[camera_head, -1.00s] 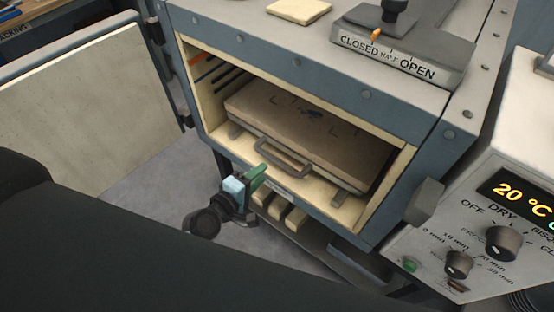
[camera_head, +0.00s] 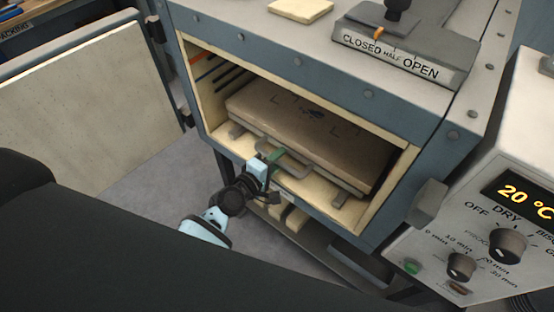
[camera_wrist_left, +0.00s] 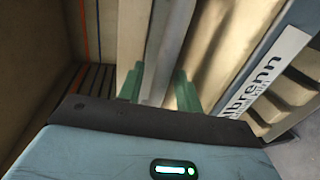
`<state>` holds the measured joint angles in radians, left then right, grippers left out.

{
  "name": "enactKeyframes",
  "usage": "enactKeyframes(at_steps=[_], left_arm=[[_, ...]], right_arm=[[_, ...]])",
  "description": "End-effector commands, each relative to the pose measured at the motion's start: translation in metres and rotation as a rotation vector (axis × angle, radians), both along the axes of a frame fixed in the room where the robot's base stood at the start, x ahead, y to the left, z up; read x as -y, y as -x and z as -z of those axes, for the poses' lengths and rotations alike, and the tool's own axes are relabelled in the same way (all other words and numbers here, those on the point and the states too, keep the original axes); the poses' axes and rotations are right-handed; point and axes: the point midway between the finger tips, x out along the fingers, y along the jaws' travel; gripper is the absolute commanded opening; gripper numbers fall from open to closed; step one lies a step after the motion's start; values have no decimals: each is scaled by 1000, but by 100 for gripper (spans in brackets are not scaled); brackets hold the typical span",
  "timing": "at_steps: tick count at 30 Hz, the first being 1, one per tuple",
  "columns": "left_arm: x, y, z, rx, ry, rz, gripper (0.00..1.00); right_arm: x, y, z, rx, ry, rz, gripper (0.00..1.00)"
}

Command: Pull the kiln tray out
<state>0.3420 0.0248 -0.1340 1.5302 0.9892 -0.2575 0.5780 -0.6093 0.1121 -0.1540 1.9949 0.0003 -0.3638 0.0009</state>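The kiln tray (camera_head: 338,184) sits inside the open kiln chamber, with a flat brown slab (camera_head: 310,122) above it. A grey bar handle (camera_head: 296,163) projects at the tray's front. My left gripper (camera_head: 274,156) is at the left part of this handle, its green fingertips level with the bar. In the left wrist view, the two green fingers (camera_wrist_left: 159,88) stand apart with the bar (camera_wrist_left: 170,40) between them. A gap seems to show beside the bar, so the fingers look open around it. My right gripper is not in view.
The kiln door (camera_head: 80,100) is swung open to the left. The pale chamber wall (camera_head: 196,75) and its front frame lie close to the gripper. A control panel (camera_head: 480,220) reading 20 °C stands at the right. Pale blocks (camera_head: 296,219) sit below the chamber.

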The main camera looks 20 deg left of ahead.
Motion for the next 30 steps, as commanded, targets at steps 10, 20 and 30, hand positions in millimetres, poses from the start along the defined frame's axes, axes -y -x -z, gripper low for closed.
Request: enactKeyframes(at_steps=[10, 20, 30], left_arm=[[0, 0, 0, 0, -1, 0, 18], [0, 0, 0, 0, -1, 0, 0], [0, 0, 0, 0, -2, 0, 0]], right_arm=[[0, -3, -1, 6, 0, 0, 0], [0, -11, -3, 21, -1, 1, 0], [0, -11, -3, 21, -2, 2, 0]])
